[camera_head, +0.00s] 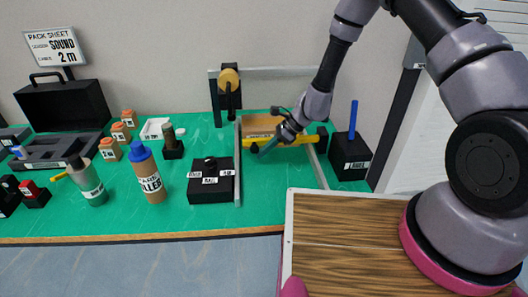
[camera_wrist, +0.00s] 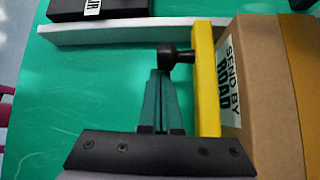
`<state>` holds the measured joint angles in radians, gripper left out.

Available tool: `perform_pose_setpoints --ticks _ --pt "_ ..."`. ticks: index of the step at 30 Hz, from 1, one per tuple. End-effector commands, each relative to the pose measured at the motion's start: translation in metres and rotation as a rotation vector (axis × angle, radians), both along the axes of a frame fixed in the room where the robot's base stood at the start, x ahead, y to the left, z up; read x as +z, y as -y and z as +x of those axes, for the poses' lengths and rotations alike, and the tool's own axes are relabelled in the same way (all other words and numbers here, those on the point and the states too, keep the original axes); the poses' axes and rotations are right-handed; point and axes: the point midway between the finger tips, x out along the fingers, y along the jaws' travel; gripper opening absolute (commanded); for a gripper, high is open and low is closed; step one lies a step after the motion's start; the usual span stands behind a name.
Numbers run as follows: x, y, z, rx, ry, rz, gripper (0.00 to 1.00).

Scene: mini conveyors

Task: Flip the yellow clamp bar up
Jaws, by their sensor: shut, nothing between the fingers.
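The yellow clamp bar (camera_head: 290,140) lies low and roughly level across the front of a cardboard box between two grey rails. In the wrist view the yellow bar (camera_wrist: 206,85) runs along the box's side, with a black knob (camera_wrist: 176,56) sticking out from its end. My gripper (camera_head: 264,149) is down at the bar's near side, close to the knob. In the wrist view my gripper's teal fingers (camera_wrist: 164,76) are shut and empty. Their tips are just beneath the knob and beside the bar; I cannot tell whether they touch it.
The cardboard box (camera_wrist: 265,85) carries a "SEND BY ROAD" label. A grey rail (camera_head: 238,165) and a black labelled block (camera_head: 211,185) stand to the left. A black box with a blue handle (camera_head: 349,155) stands right. Bottles and small blocks fill the left of the green table.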

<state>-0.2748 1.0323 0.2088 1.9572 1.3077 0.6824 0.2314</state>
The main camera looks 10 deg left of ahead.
Motion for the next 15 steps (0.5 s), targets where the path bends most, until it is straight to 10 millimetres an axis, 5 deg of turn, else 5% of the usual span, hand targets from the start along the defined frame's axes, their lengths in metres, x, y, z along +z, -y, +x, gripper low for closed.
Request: perform_pose_setpoints --ticks 15 --pt "0.020 0.000 0.000 -0.001 -0.019 0.095 0.00"
